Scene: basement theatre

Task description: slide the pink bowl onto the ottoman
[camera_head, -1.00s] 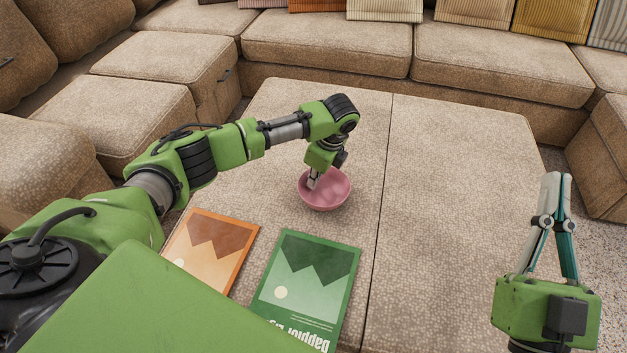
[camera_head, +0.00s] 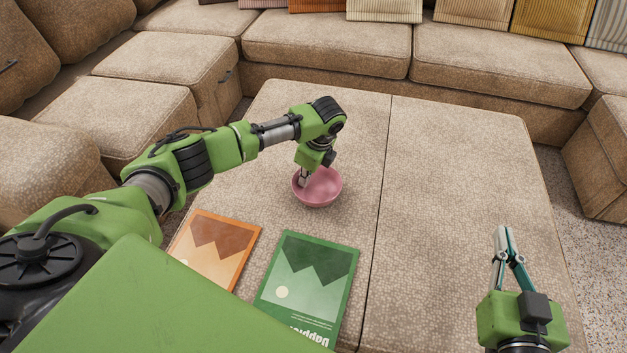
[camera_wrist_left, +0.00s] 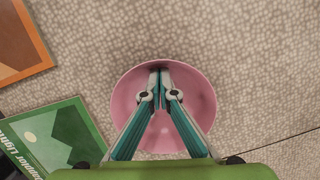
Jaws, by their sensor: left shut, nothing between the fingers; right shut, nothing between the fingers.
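The pink bowl (camera_head: 322,190) stands upright on the beige ottoman (camera_head: 440,190), left of its dark middle seam. In the left wrist view the bowl (camera_wrist_left: 206,100) looks empty apart from my fingers. My left gripper (camera_head: 304,183) points down with its shut fingertips inside the bowl; in the left wrist view the fingers (camera_wrist_left: 160,70) meet near the bowl's inner wall, with nothing between them. I cannot tell whether they touch it. My right gripper (camera_head: 502,229) is shut and empty over the right front part of the ottoman, apart from the bowl.
A green book (camera_head: 306,285) and an orange book (camera_head: 217,246) lie on the ottoman in front of the bowl. A beige sectional sofa (camera_head: 320,45) with several cushions wraps the back and left. The ottoman's right half is largely bare.

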